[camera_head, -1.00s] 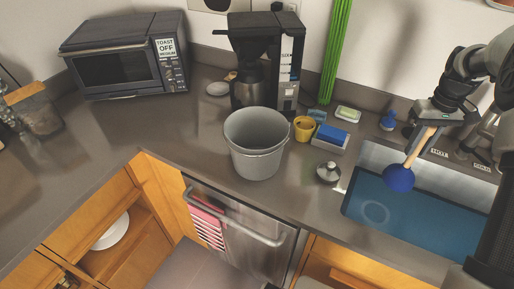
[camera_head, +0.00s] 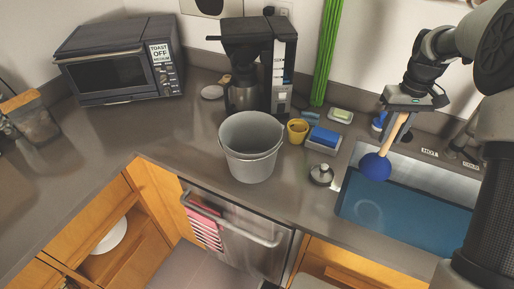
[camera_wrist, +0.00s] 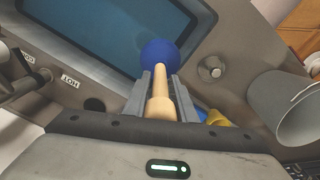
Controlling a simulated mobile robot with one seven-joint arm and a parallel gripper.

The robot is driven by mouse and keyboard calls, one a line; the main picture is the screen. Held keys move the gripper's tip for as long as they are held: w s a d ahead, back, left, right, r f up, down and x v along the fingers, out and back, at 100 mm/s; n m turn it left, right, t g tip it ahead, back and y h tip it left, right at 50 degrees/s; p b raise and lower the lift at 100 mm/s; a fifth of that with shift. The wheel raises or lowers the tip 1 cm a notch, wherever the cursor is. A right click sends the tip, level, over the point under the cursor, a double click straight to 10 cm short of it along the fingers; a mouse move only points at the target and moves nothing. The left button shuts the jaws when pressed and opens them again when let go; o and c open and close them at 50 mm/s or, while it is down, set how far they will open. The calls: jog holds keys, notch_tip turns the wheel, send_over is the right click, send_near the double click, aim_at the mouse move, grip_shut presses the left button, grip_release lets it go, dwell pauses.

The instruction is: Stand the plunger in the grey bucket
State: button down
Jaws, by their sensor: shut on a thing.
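The plunger (camera_head: 375,166) has a blue rubber cup and a light wooden handle. My gripper (camera_head: 402,112) is shut on the handle and holds the plunger tilted, cup down and to the left, over the left end of the sink. In the wrist view the handle lies between the two fingers of my gripper (camera_wrist: 160,98), with the blue cup (camera_wrist: 166,56) beyond them. The grey bucket (camera_head: 250,163) stands upright on the counter left of the plunger, clearly apart from it. It appears empty. The bucket also shows at the right edge of the wrist view (camera_wrist: 284,105).
A metal lid-like object (camera_head: 321,174), a blue sponge in a holder (camera_head: 324,138) and a yellow cup (camera_head: 298,130) stand between bucket and sink. A coffee maker (camera_head: 262,66) is behind the bucket. The counter (camera_head: 165,135) left of the bucket is clear.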

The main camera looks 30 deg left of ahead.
jog(key=s+a+r, duration=0.4)
jog(key=a+r, duration=0.1)
jog(key=a, duration=0.7)
jog(key=s+a+r, duration=0.4)
jog(key=a+r, duration=0.1)
jog(key=a, duration=0.8)
jog(key=s+a+r, duration=0.4)
jog(key=a+r, duration=0.2)
jog(key=a, duration=0.7)
jog(key=shift+p, duration=0.35)
jog(key=shift+f, duration=0.15)
